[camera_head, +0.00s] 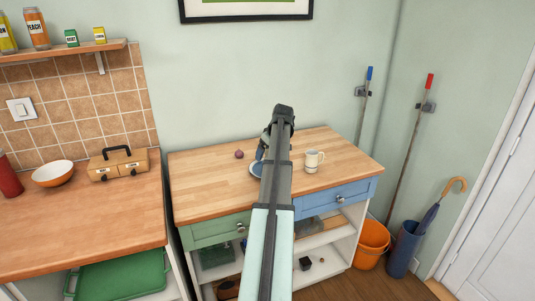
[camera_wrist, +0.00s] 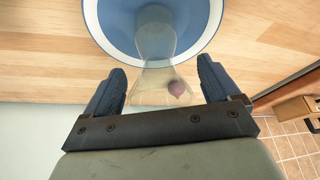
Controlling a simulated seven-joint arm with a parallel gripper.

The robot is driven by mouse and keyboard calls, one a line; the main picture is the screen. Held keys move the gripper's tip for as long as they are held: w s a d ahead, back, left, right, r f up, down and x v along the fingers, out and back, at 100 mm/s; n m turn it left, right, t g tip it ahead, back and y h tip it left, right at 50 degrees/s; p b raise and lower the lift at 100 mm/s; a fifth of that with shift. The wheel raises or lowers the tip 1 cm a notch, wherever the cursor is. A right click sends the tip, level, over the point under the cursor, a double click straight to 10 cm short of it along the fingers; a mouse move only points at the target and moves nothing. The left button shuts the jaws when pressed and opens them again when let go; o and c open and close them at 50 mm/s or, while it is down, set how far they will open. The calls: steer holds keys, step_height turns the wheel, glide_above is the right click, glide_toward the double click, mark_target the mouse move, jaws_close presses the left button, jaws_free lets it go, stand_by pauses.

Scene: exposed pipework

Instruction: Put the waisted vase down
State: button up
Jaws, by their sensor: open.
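The waisted vase (camera_wrist: 154,45) is clear glass in the wrist view. My gripper (camera_wrist: 161,70) is open, with one dark blue finger on each side of the vase and gaps between. The plate's edge also shows in the head view (camera_head: 255,170), on the wooden cabinet top. My arm hides the vase there. Whether its base rests fully on the plate cannot be told.
A purple onion (camera_head: 239,154) lies left of the plate; it shows through the glass in the wrist view (camera_wrist: 177,88). A cream mug (camera_head: 314,160) stands to the right. The cabinet top (camera_head: 205,185) is clear at the left. A toolbox-like box (camera_head: 118,164) and bowl (camera_head: 53,173) are on the left counter.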

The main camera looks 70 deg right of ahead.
steer(key=v, duration=1.1)
steer(key=shift+r, duration=0.2)
steer(key=shift+s, duration=0.1)
